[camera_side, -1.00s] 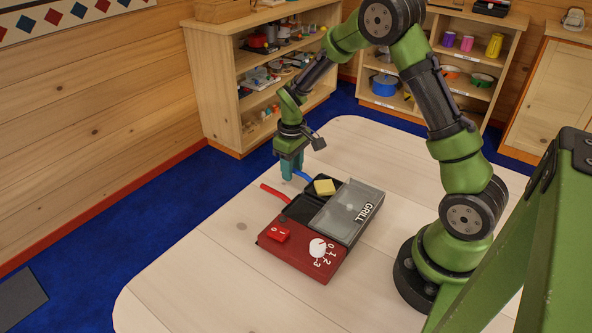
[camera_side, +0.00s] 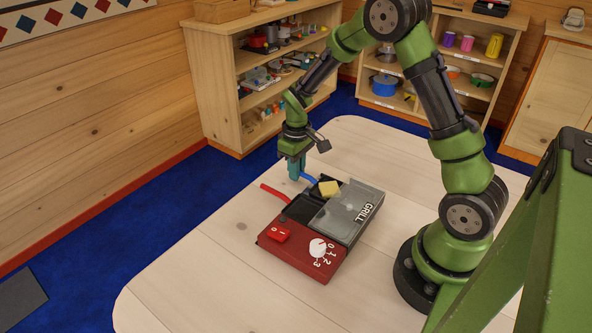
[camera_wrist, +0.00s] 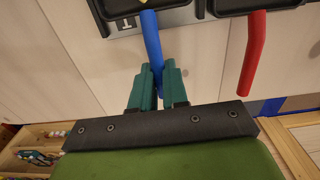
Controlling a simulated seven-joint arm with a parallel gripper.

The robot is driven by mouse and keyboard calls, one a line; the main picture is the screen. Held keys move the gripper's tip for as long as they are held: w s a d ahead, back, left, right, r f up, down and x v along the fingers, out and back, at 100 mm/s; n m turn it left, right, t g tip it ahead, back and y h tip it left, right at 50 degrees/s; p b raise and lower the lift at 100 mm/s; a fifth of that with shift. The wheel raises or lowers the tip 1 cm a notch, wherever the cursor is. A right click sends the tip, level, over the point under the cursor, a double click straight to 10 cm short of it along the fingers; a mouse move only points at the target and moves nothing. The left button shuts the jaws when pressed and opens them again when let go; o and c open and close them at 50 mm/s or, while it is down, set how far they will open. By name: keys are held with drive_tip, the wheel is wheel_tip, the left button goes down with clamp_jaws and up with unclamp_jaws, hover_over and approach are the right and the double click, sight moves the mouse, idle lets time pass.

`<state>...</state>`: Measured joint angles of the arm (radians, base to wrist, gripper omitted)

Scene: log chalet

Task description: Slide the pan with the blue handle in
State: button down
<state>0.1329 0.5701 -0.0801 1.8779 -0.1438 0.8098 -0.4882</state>
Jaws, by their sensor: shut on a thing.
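The grill (camera_side: 302,254) is a red and black unit on the pale table, with a grey top marked GRILL. The pan with the blue handle (camera_side: 309,177) is at the grill's far-left side; its dark dish (camera_side: 317,195) sits mostly under the top, with a yellow block (camera_side: 329,188) at its outer part. My gripper (camera_side: 296,168) is shut on the blue handle, which also shows between the teal fingers in the wrist view (camera_wrist: 150,45). A second pan's red handle (camera_side: 274,193) sticks out beside it, also in the wrist view (camera_wrist: 252,55).
The pale table (camera_side: 190,275) is clear around the grill. A red switch (camera_side: 278,235) and a white dial (camera_side: 317,247) are on the grill's front. Shelves (camera_side: 225,90) stand behind the table.

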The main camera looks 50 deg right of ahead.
sight(312, 179)
drive_tip(key=shift+s, duration=2.45)
drive_tip(key=c, duration=1.2)
unclamp_jaws()
drive_tip(key=shift+o, duration=0.2)
drive_tip(key=shift+r, duration=3)
